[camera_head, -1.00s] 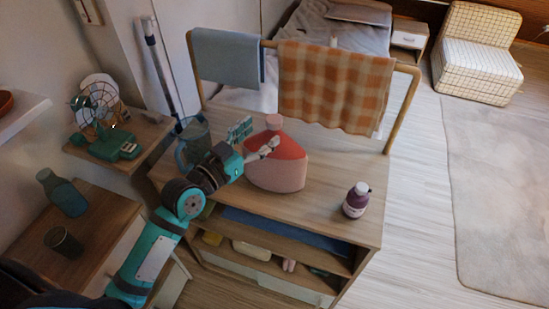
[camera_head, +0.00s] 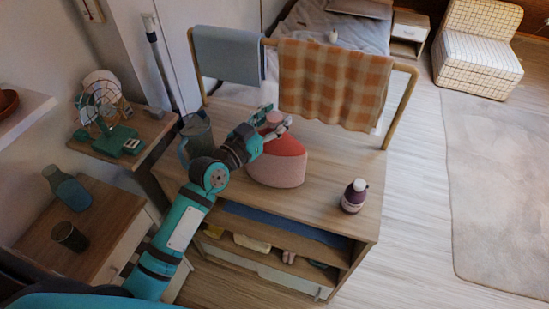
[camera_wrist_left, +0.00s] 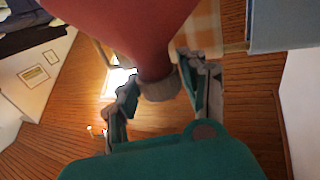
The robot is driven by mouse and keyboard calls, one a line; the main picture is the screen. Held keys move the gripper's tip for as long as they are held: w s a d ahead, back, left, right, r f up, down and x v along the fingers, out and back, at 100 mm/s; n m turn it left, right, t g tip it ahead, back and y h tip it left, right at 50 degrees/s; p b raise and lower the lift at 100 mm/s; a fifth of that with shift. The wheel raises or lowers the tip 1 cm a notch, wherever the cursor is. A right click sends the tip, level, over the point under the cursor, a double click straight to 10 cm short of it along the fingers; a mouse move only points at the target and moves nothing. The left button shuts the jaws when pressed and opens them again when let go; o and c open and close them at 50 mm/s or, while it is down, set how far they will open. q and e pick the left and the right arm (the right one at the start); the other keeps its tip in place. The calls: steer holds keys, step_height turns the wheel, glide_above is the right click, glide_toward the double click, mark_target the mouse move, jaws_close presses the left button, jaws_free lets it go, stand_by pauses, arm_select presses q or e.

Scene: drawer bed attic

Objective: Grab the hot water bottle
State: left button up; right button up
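The hot water bottle (camera_head: 277,168) stands upright on the wooden cabinet top. It has a red upper part, a pink lower part and a pale pink cap. My left gripper (camera_head: 274,120) is at its neck, with a finger on either side of the cap. In the left wrist view the red hot water bottle (camera_wrist_left: 135,30) fills the top, and its cap (camera_wrist_left: 159,86) lies between the fingers of my left gripper (camera_wrist_left: 158,88). The fingers are spread; whether either touches the cap is unclear. My right gripper is not in view.
A purple bottle (camera_head: 354,196) stands right on the cabinet top (camera_head: 325,205). A jug (camera_head: 197,135) stands left, near my arm. Behind is a wooden rail with a blue-grey towel (camera_head: 228,55) and a checked orange towel (camera_head: 332,85). A fan (camera_head: 103,115) is on the left shelf.

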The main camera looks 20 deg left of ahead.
arm_select(q)
jaws_close()
steer(key=shift+r, duration=0.1)
